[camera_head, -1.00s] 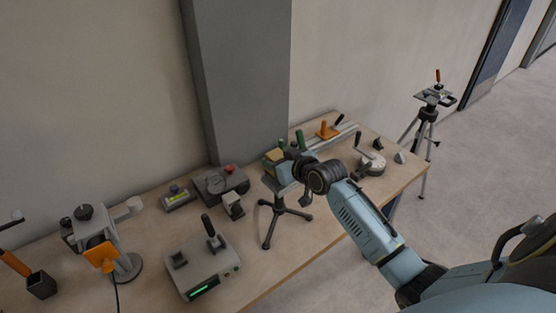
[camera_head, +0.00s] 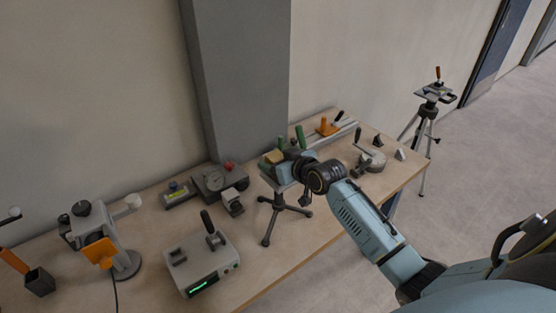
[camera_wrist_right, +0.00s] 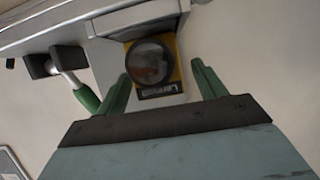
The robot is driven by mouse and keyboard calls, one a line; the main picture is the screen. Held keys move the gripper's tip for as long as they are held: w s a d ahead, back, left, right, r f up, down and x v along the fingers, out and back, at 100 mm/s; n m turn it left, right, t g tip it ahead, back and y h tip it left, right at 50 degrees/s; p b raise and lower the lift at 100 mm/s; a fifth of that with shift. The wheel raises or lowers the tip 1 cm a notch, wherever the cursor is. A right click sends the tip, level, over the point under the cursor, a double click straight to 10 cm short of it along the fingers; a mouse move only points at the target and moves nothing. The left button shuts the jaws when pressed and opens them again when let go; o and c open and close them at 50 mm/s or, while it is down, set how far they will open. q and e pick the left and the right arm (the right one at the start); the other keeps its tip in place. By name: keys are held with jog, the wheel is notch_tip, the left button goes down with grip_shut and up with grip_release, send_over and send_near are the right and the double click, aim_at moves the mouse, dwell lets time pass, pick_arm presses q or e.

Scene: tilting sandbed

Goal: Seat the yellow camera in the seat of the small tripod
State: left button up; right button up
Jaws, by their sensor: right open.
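The yellow camera (camera_wrist_right: 174,72) shows its dark round lens in the right wrist view. It is against a grey seat (camera_wrist_right: 112,50); whether it is fully in it I cannot tell. My right gripper (camera_wrist_right: 160,78) is open, its green fingers on either side of the camera, with gaps visible. In the head view a small yellow patch (camera_head: 274,157) shows at the right gripper (camera_head: 272,162), above the small tripod (camera_head: 276,205). The tripod stands upright on dark spread legs; my gripper and wrist hide most of its head. My left gripper is not in view.
The wooden table (camera_head: 262,268) holds a grey box with a green display (camera_head: 200,264), an orange-fronted stand (camera_head: 101,252), and a dial device (camera_head: 214,182). A round-based lever device (camera_head: 370,160) is right of my wrist. A tall tripod (camera_head: 430,112) stands on the floor beyond.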

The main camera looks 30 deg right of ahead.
jog(key=shift+s, duration=0.1)
jog(key=v, duration=1.3)
jog(key=shift+s+a+r, duration=0.1)
jog(key=shift+s, duration=0.05)
